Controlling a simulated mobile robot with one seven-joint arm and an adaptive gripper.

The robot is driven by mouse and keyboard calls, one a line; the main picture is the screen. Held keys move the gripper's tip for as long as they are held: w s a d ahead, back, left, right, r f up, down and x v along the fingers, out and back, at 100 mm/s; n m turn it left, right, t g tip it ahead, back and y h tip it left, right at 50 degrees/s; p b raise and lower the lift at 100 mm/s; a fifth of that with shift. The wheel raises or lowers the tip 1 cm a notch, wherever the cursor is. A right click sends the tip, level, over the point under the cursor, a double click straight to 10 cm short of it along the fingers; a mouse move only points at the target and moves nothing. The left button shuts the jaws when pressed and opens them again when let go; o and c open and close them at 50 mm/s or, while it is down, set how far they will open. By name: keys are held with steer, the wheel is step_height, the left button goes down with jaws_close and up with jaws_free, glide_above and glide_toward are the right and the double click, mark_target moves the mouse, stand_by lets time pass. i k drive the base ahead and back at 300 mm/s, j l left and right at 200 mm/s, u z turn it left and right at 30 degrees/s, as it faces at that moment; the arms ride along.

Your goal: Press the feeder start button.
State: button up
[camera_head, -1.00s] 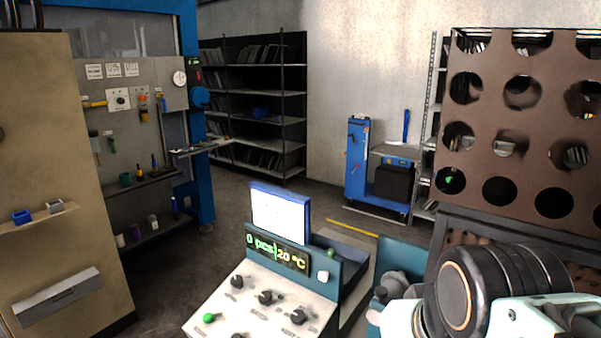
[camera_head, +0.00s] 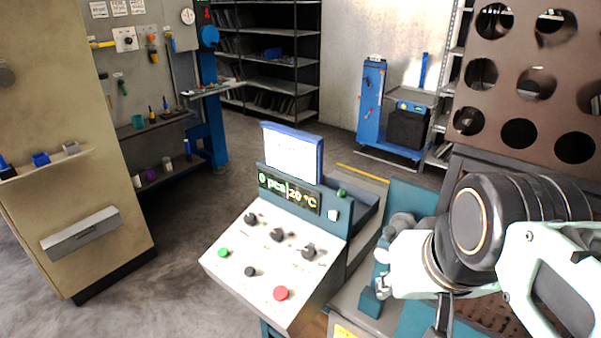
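A control panel (camera_head: 232,263) with a pale sloping face stands in the lower middle. It carries a green button (camera_head: 223,252), a black button (camera_head: 249,271) and a red button (camera_head: 281,293). Above them is a row of black knobs (camera_head: 277,235). Labels are too small to read, so I cannot tell by name which is the feeder start button. A display (camera_head: 288,195) reads "0 pcs" and "20 °C". My arm is at the lower right, apart from the buttons. Its end is partly cut off by the bottom edge, and the finger opening cannot be made out.
A white screen (camera_head: 292,155) rises behind the panel. Teal machine parts (camera_head: 405,203) lie between panel and arm. A brown plate with round holes (camera_head: 500,75) stands at the right. A tan cabinet (camera_head: 60,195) stands left, with open floor (camera_head: 185,285) between it and the panel.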

mark_target(223, 252)
steer(key=u, duration=1.1)
